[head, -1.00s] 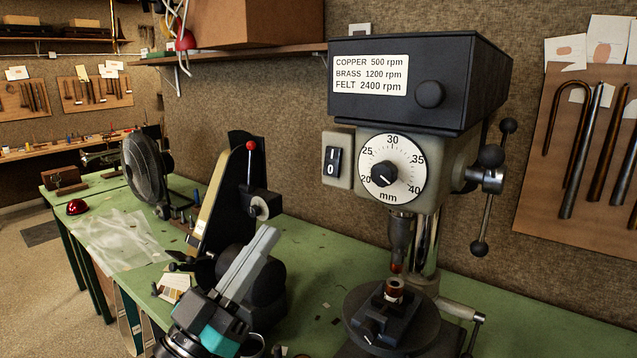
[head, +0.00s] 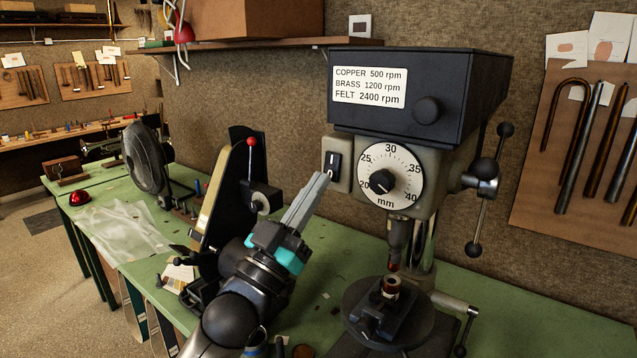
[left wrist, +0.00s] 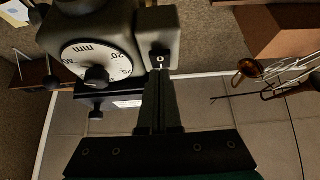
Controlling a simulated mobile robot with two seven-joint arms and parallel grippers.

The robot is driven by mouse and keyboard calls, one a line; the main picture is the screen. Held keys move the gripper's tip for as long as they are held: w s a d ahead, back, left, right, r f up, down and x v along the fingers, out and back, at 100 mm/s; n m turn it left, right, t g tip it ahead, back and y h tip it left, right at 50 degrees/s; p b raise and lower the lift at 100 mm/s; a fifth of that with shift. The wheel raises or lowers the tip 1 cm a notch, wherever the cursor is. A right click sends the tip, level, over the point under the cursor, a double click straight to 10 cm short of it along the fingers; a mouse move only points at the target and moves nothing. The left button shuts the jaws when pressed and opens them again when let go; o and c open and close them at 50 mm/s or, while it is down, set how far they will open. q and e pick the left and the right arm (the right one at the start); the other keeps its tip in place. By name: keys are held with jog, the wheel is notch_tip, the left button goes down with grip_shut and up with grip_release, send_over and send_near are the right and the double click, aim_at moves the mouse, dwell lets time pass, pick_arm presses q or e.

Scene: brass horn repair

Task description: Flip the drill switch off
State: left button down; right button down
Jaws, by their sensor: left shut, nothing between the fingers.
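The drill switch (head: 333,165) is a black rocker marked I above 0, on a beige box at the left of the drill press head (head: 385,190). My left gripper (head: 321,178) is shut and empty, its tips just below and left of the switch in the head view. In the left wrist view, upside down, the tips (left wrist: 161,76) lie close to the switch (left wrist: 160,58), covering part of it. I cannot tell whether they touch it, or which way the rocker is tipped. My right gripper is not in view.
The depth dial (head: 390,181) is right of the switch. A belt sander with a red-knobbed lever (head: 250,142) stands left of my left arm. The drill table (head: 380,335) holds a vise with a small part. A shelf (head: 250,45) runs along the wall.

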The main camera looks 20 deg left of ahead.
pick_arm(q)
jog(key=shift+w+d+f, duration=0.1)
jog(key=shift+w+d, duration=0.05)
jog(key=shift+w, duration=0.3)
jog(key=shift+w+d+f+t+b, duration=0.1)
jog(key=shift+w+f+t+b, duration=0.25)
jog(key=shift+b, duration=0.9)
jog(key=shift+r, duration=0.15)
